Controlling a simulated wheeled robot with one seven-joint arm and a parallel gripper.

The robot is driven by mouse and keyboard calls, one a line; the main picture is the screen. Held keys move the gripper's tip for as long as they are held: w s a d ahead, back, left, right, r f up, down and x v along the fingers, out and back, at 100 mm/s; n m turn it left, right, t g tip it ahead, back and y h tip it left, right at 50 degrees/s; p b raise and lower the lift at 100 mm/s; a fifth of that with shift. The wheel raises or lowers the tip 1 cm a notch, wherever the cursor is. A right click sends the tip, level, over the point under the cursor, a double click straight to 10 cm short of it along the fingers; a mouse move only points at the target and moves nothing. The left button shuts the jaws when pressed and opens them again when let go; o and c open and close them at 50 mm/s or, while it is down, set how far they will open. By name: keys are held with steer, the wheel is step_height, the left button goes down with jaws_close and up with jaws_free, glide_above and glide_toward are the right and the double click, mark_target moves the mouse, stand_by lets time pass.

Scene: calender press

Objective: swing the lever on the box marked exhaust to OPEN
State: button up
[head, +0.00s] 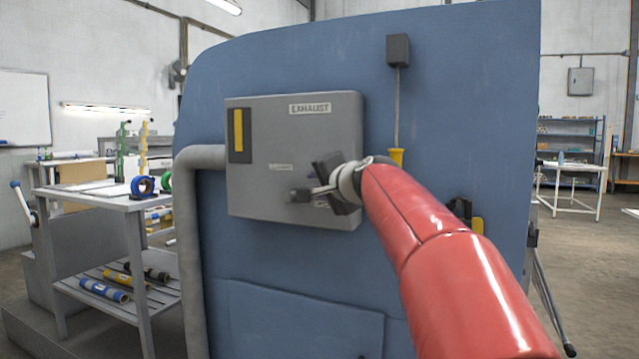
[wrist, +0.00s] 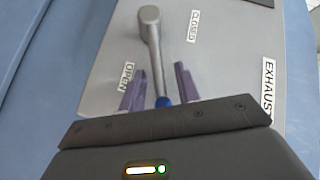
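The grey box (head: 260,135) marked EXHAUST is mounted on the blue machine panel. Its lever shows in the wrist view (wrist: 154,60) as a grey bar with a round grey hub and a blue end. The OPEN label (wrist: 127,76) is to the lever's left there; the CLOSED label (wrist: 193,26) is to its right. The lever points between the two labels, nearer OPEN. My gripper (wrist: 160,88) is open, with one purple finger on each side of the lever near its blue end. Gaps show between lever and fingers. In the head view my gripper (head: 322,188) partly hides the lever.
A grey pipe (head: 190,230) runs from the box's left side down the panel. A yellow handle (head: 396,157) hangs on a rod right of the box. A worktable (head: 95,195) with rolls stands at the left. Open floor shows at the right.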

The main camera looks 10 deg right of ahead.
steer(key=shift+w, duration=0.2)
steer(key=shift+c, duration=0.4)
jaws_close()
steer(key=f+b, duration=0.1)
steer(key=b, duration=0.2)
steer(key=shift+s+d+f+t, duration=0.1)
steer(key=shift+f+t, duration=0.15)
steer(key=shift+t, duration=0.05)
steer(key=m+t+b, duration=0.1)
steer(key=b, duration=0.4)
steer(key=shift+f, duration=0.35)
